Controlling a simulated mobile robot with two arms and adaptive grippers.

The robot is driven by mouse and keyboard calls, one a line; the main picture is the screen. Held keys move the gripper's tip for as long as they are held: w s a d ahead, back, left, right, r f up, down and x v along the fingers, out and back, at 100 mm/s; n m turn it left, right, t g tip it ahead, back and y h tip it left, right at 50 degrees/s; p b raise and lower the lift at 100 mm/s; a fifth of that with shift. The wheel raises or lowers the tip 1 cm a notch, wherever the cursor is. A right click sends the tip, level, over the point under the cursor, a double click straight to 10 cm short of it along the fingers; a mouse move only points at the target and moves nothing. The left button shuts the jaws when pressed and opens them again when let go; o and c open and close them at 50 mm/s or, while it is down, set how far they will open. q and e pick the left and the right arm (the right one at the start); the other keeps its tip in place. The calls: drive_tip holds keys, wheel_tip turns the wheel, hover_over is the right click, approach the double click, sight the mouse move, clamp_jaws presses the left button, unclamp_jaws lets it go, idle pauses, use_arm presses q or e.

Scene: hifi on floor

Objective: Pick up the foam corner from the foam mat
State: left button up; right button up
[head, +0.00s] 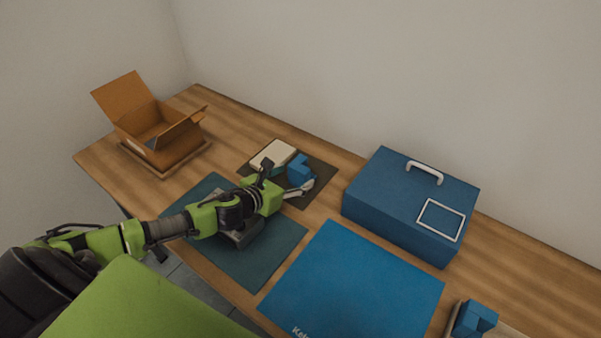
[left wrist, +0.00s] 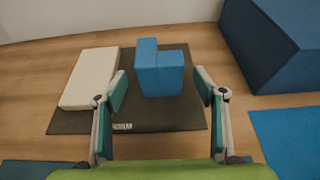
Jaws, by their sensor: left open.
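The blue foam corner (head: 299,172) stands on the dark foam mat (head: 318,186) near the back of the table. In the left wrist view the foam corner (left wrist: 158,73) stands on the mat (left wrist: 180,117), ahead of my fingers and between their lines. My left gripper (head: 287,178) is open, its two fingers apart on either side of the approach to the corner. In the left wrist view the left gripper (left wrist: 160,90) holds nothing. Whether a finger touches the corner cannot be told. My right gripper is not in view.
A cream block (head: 273,154) lies on the mat left of the corner. A blue case (head: 400,205) stands to the right. An open cardboard box (head: 165,140) sits far left. A blue mat (head: 350,285) lies in front. Another blue piece (head: 474,318) is at the lower right.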

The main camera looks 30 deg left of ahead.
use_arm(q)
drive_tip(key=shift+f+p+x, duration=0.25)
drive_tip(key=shift+p+x, duration=0.1)
drive_tip(key=shift+x, duration=2.25)
drive_tip(key=shift+s, duration=0.1)
drive_tip(key=c, duration=0.9)
